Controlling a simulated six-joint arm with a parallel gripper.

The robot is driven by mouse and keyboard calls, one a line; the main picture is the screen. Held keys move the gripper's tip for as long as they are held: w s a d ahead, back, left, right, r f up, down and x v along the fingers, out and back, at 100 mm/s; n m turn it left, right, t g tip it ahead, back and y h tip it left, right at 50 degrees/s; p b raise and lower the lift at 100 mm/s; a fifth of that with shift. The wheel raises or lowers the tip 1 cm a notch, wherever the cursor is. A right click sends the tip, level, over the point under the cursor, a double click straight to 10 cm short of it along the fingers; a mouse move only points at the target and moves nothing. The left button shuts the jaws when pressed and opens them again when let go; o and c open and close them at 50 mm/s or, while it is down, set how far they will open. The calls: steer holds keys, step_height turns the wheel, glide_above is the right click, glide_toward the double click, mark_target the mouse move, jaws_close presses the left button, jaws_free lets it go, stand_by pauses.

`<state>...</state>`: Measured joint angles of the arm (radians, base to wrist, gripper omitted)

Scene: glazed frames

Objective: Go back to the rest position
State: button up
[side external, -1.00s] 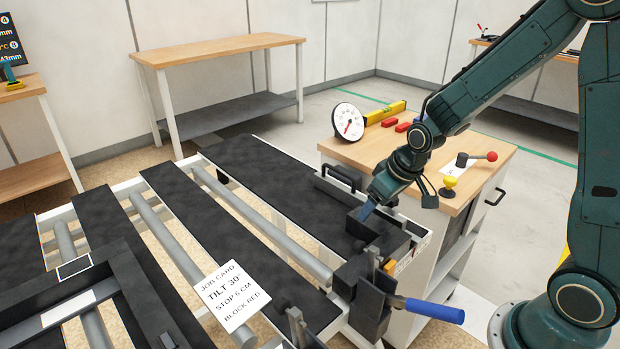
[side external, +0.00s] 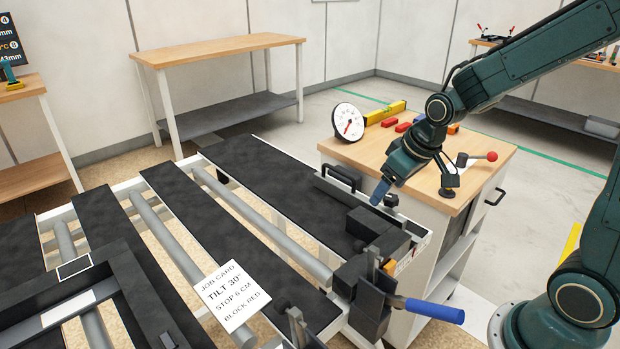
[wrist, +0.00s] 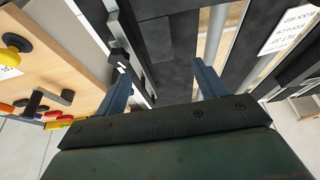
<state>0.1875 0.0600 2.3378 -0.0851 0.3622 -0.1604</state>
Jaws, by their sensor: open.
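My gripper (side external: 380,193) hangs above the right end of the slatted black-topped frame table (side external: 255,175), close to the wooden cart's near edge. In the wrist view my gripper (wrist: 163,84) has its two blue fingers wide apart, with nothing between them. A dark block assembly (side external: 380,240) lies below it and apart from it. A toggle clamp with a blue handle (side external: 435,310) stands at the front of that assembly. A white job card (side external: 232,296) lies on the table and reads tilt 30°, stop 6 cm, block red.
The wooden-topped cart (side external: 375,152) carries a round dial (side external: 347,122), a yellow level (side external: 386,112), red blocks (side external: 389,122) and a red-knobbed lever (side external: 490,156). A black handle (side external: 342,178) rises near the frame's edge. An empty bench (side external: 215,50) stands behind.

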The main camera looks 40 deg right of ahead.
steer(key=s+a+r, duration=0.2)
steer(key=s+r, duration=0.3)
steer(key=s, duration=0.4)
steer(key=s+a+r+t, duration=0.1)
steer(key=s+a+r, duration=0.1)
steer(key=s+r, duration=0.4)
steer(key=s, duration=0.2)
steer(key=shift+s+a+r, duration=0.3)
steer(key=shift+s, duration=0.1)
